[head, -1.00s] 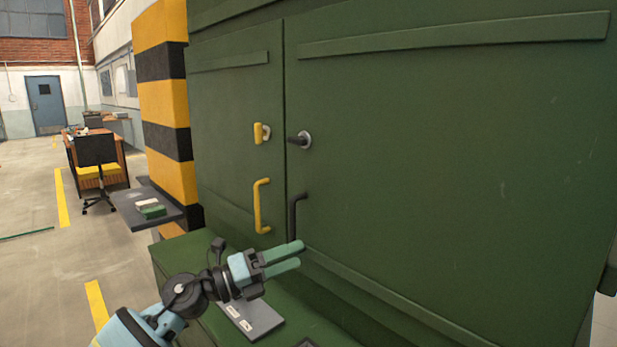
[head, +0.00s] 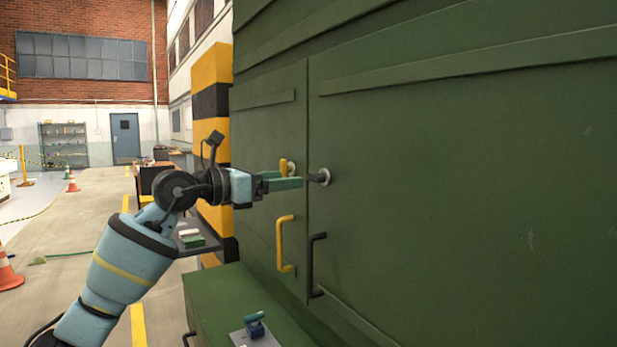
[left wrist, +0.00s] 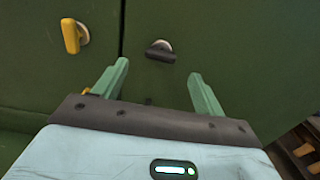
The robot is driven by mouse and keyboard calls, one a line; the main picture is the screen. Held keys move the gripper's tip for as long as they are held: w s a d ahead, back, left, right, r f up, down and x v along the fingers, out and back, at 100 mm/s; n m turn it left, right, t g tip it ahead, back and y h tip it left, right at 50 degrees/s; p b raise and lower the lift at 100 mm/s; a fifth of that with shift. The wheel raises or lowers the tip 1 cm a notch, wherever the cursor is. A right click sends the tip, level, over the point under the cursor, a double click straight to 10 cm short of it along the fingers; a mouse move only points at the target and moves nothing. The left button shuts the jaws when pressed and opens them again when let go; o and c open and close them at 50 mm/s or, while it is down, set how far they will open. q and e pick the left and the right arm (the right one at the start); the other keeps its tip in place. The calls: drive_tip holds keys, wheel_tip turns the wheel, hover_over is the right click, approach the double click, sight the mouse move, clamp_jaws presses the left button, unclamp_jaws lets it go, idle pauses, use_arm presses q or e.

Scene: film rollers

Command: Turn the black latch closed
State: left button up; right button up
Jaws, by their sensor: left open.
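The black latch (head: 319,177) sits on a round metal base on the right green cabinet door, near the seam. In the left wrist view the black latch (left wrist: 160,52) lies about level, beyond and between my fingertips. My left gripper (head: 300,183) is open, with its green fingers pointing at the latch. In the left wrist view the left gripper (left wrist: 158,78) has its fingers spread and nothing between them. In the head view the fingertips overlap the latch's left end; contact cannot be told. My right gripper is not in view.
A yellow latch (head: 284,167) stands upright on the left door, close to my gripper. A yellow handle (head: 285,244) and a black handle (head: 315,265) hang below. A green ledge (head: 225,295) juts out under the doors. A striped pillar (head: 212,105) stands left.

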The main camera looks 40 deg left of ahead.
sight(312, 177)
use_arm(q)
drive_tip(key=x, duration=0.2)
drive_tip(key=p+x, duration=0.1)
drive_tip(key=x, duration=0.2)
drive_tip(key=shift+w+d+r, duration=0.1)
drive_tip(key=shift+d+r, duration=0.05)
drive_tip(key=shift+r, duration=0.05)
drive_tip(key=shift+x, duration=0.8)
drive_tip(key=shift+f, duration=0.2)
drive_tip(key=c, duration=1)
